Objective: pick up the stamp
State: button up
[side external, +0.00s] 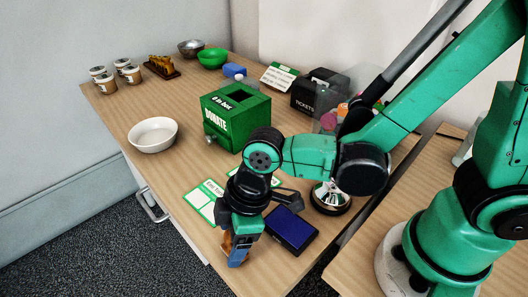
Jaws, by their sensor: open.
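My gripper (240,248) points down at the front of the wooden table, its fingers low near the tabletop. A small orange-brown thing (227,242), which looks like the stamp, shows at the fingers' left side. It is mostly hidden by the gripper, so I cannot tell whether the fingers touch it. My gripper is open. A dark blue pad in a black case (291,228) lies flat just right of the gripper.
A green-edged card (205,203) lies left of my wrist. Behind stands a green donate box (236,115), with a white bowl (153,135) to its left. The table's front-left edge is close to the gripper.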

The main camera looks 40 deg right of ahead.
grip_shut()
jog(key=shift+r, duration=0.1)
dwell(0.3)
notch_tip(320, 180, up, 20)
dwell(0.6)
